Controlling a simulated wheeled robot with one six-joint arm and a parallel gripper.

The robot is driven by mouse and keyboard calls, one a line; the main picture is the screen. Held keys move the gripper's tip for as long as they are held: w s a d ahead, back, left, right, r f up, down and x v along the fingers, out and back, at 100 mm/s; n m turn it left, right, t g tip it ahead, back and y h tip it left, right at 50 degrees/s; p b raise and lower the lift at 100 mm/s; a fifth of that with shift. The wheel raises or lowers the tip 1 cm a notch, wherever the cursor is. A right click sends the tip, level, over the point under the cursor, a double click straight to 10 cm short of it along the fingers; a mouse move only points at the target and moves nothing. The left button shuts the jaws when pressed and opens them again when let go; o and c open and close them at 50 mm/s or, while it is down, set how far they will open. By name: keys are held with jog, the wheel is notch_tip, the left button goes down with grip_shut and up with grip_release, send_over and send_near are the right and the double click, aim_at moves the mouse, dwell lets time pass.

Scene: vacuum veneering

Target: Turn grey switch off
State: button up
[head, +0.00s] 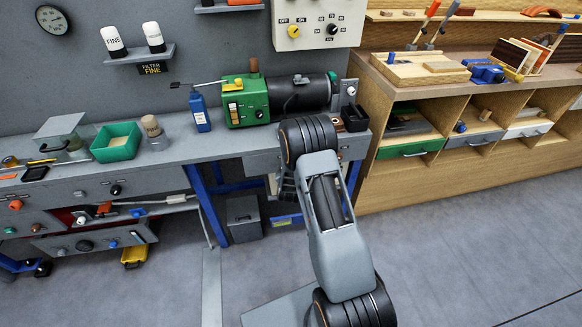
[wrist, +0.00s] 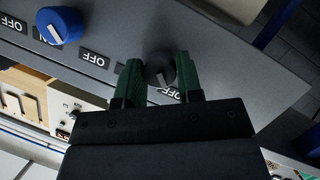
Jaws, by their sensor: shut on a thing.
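The grey switch (wrist: 160,68) is a round dark knob with a pale pointer line, set on a grey panel in the wrist view. My gripper (wrist: 160,75) has its two green-padded fingers on either side of the knob, shut on it. An OFF label (wrist: 169,93) lies just below the knob, partly hidden by the gripper. The pointer's exact setting is hard to tell. In the head view my arm hides the gripper and the switch.
A blue knob (wrist: 58,25) and another OFF label (wrist: 94,59) are on the same panel. In the head view, a green and black machine (head: 247,100) stands on the grey bench (head: 185,149) above. Open wooden compartments (head: 415,133) stand right of my arm. The floor (head: 470,235) there is clear.

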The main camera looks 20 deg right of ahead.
jog(key=o, duration=0.9)
jog(key=v, duration=1.3)
jog(key=shift+s+a+r+p, duration=0.15)
jog(key=shift+s+p, duration=0.2)
jog(key=shift+p, duration=0.05)
jog(key=s+a+f+m+g+y, duration=0.2)
jog(key=s+a+f+g+y, duration=0.15)
jog(key=f+g, duration=0.2)
jog(key=s+a+r+g+y+p, duration=0.3)
jog(key=s+a+r+g, duration=0.1)
jog(key=s+r, duration=0.15)
jog(key=shift+h, duration=0.25)
jog(key=p+v, duration=0.3)
jog(key=v, duration=0.8)
jog(key=p+v, duration=0.3)
jog(key=v, duration=0.8)
jog(key=d+p+v, duration=0.1)
jog(key=p+v, duration=0.2)
jog(key=v, duration=0.8)
jog(key=shift+w+r, duration=0.15)
jog(key=shift+w, duration=0.15)
